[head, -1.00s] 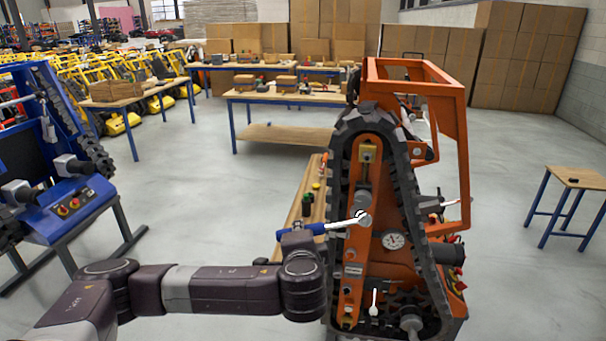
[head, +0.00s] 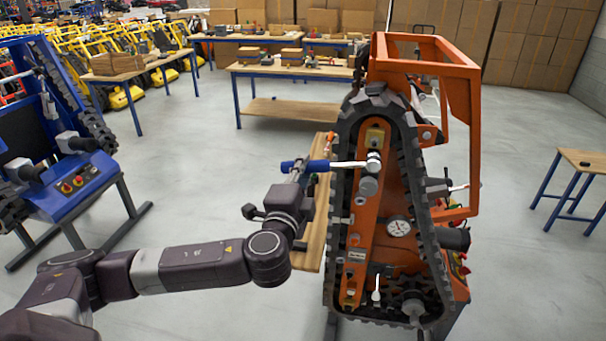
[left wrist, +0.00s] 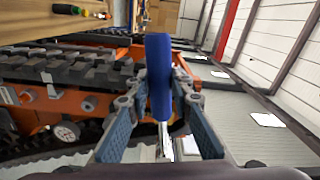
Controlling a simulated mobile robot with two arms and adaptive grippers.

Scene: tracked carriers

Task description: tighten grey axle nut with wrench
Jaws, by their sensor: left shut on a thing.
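My left gripper (head: 294,178) is shut on the blue handle of a wrench (head: 290,167). The wrench lies nearly level, its bright metal head over the upper front of the orange tracked carrier (head: 352,235). In the left wrist view the blue handle (left wrist: 158,75) stands between the two fingers. A grey round part, apparently the axle nut (head: 368,186), shows just below the wrench head on the orange plate inside the track. The head hides part of this area, and I cannot tell whether it sits on the nut. My right gripper is not in view.
A narrow wooden bench (head: 318,225) stands left of the carrier, close behind my left gripper. A gauge (head: 398,227) is on the carrier's side. A blue tracked machine (head: 75,190) stands at the left and a small table (head: 585,160) at the right.

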